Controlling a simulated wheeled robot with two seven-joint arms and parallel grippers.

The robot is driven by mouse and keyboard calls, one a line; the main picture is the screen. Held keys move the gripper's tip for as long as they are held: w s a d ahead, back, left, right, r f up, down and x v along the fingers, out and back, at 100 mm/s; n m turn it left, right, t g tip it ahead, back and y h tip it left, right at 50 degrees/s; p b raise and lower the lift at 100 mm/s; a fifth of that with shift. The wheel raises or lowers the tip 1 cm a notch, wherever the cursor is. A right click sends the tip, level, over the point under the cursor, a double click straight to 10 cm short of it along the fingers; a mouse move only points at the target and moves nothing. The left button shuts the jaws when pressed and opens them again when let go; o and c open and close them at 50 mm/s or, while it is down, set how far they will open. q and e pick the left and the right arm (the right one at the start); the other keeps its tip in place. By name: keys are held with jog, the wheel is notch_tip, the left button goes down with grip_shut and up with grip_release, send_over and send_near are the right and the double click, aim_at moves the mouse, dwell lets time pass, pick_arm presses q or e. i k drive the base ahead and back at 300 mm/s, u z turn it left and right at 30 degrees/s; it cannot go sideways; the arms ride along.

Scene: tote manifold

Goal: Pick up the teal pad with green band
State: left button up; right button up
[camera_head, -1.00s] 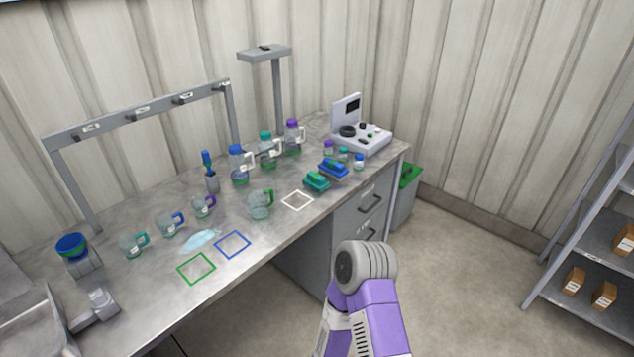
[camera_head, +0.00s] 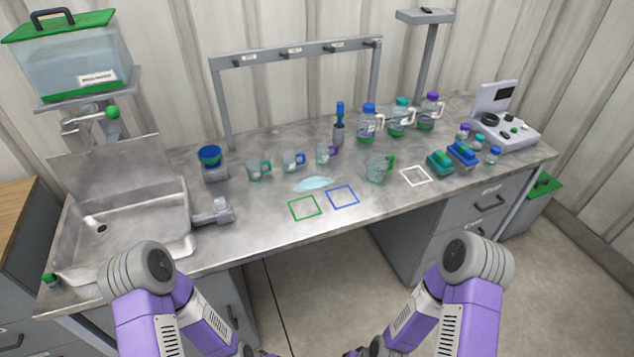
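The teal pad with green band (camera_head: 440,162) lies on the grey metal bench (camera_head: 290,240) towards its right side, just right of a white square outline (camera_head: 415,176). A blue pad (camera_head: 462,155) lies right beside it, and the two appear close together. Both my arms show only as purple and grey links at the bottom of the head view, in front of the bench. Neither of my grippers is in view, so what they hold cannot be seen.
Small capped bottles (camera_head: 493,155) and a white instrument (camera_head: 505,130) stand to the right. A sink (camera_head: 120,225) is at the left. Green (camera_head: 305,208) and blue (camera_head: 343,197) square outlines mark the bench's front middle.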

aim_at(439, 161)
jog(key=z, duration=2.05)
jog(key=i, duration=2.85)
jog(key=u, duration=2.15)
